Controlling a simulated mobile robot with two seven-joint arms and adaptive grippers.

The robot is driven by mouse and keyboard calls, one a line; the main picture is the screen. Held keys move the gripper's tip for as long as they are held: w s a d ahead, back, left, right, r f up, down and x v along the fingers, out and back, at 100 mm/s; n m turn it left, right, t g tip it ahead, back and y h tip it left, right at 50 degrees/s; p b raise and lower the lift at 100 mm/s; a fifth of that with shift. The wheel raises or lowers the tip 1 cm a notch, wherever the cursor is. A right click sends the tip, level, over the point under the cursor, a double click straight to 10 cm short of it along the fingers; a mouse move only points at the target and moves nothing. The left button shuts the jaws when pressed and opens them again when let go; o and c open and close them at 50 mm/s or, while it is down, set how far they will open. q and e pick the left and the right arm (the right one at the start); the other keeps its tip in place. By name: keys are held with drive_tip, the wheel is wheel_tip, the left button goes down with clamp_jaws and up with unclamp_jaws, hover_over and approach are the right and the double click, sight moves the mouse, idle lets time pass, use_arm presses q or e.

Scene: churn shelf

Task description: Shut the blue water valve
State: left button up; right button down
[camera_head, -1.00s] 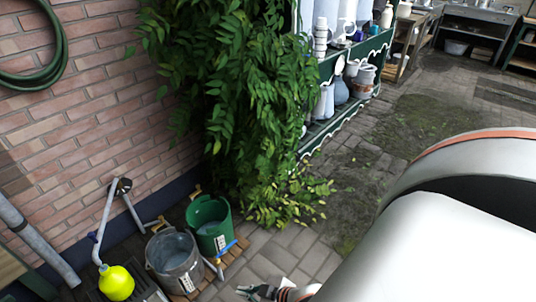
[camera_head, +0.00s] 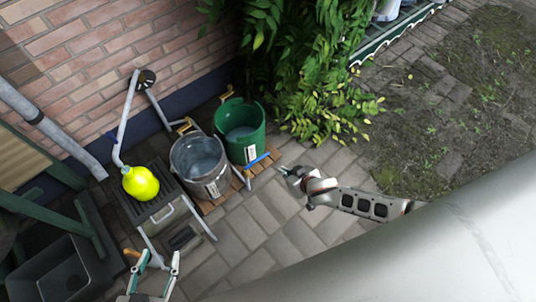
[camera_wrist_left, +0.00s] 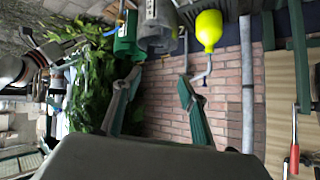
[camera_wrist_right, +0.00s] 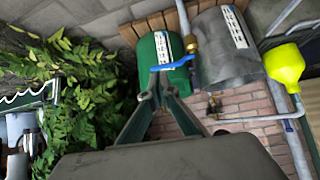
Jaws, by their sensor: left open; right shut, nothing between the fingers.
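The blue valve handle (camera_head: 257,160) is a flat lever on a pipe standing in front of the green bucket (camera_head: 240,128). In the right wrist view the blue lever (camera_wrist_right: 178,62) lies crosswise on a brass fitting, close to my fingertips. My right gripper (camera_head: 281,169) is shut and empty, just right of the lever; I cannot tell whether it touches. Its shut fingers (camera_wrist_right: 160,78) also show in the right wrist view. My left gripper (camera_head: 156,258) is open and empty at the bottom of the head view, away from the valve.
A grey metal bucket (camera_head: 200,168) stands left of the green one. A yellow float (camera_head: 140,183) hangs on a bent pipe over a drain box (camera_head: 158,212). A leafy plant (camera_head: 320,90) grows behind on the right. The paving (camera_head: 255,235) in front is clear.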

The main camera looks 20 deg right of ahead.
use_arm(q)
drive_tip(key=w+d+r+n+t+h+b, duration=0.1)
drive_tip(key=d+r+b, duration=0.2)
drive_tip(key=d+b, duration=0.2)
drive_tip(key=shift+w+d+n+h+b, duration=0.25)
drive_tip(key=shift+d+n+h+b, duration=0.05)
drive_tip(key=shift+b, duration=0.1)
use_arm(e)
drive_tip(key=w+r+x, duration=0.1)
drive_tip(key=x, duration=1.2)
drive_tip(key=shift+a+r, duration=0.2)
drive_tip(key=shift+r, duration=0.05)
use_arm(q)
drive_tip(key=shift+a, duration=0.15)
use_arm(e)
drive_tip(key=shift+w+d, duration=0.1)
drive_tip(key=shift+d, duration=0.05)
